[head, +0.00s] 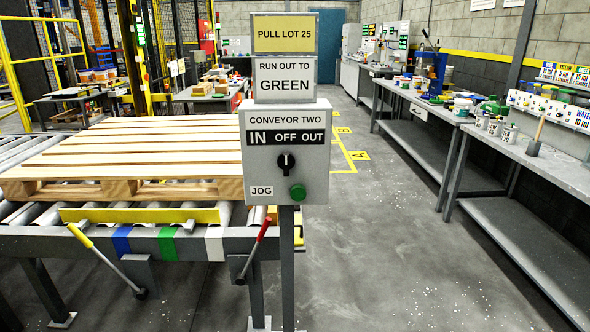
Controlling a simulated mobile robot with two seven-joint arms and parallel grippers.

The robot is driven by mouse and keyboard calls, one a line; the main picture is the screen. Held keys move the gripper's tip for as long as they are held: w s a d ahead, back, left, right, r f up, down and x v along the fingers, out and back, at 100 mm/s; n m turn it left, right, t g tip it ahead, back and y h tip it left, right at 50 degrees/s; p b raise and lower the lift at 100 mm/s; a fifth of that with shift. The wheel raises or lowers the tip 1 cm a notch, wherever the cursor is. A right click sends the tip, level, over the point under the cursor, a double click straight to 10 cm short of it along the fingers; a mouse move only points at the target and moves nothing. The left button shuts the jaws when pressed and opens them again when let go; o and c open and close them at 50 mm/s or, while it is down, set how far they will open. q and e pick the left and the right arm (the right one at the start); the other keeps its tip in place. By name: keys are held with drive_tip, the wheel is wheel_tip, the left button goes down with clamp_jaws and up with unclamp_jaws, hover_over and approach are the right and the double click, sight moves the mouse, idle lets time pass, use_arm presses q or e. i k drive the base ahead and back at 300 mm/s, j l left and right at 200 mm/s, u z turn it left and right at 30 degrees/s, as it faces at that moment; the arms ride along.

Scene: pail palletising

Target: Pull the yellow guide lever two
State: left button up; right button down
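A lever with a yellow handle (80,235) is at the front left of the roller conveyor. Its grey shaft slopes down right to a dark pivot near the floor side of the frame, and the handle leans up and left. A yellow guide bar (140,215) lies across the rollers in front of the pallet. Blue (122,240), green (167,243) and white (214,243) bands mark the conveyor's front rail, right of the yellow handle. A second lever with a red handle (264,231) leans up and right near the control post. Neither of my grippers is in view.
An empty wooden pallet (140,150) sits on the rollers. A control box (286,140) labelled CONVEYOR TWO stands on a post at the conveyor's right end, with a black knob and green button. Benches (520,155) line the right wall. The floor (390,260) between is clear.

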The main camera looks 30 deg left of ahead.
sight(143, 293)
drive_tip(key=u, duration=2.25)
drive_tip(key=i+l+z, duration=0.1)
drive_tip(key=i+z, duration=0.35)
drive_tip(key=i, duration=1.85)
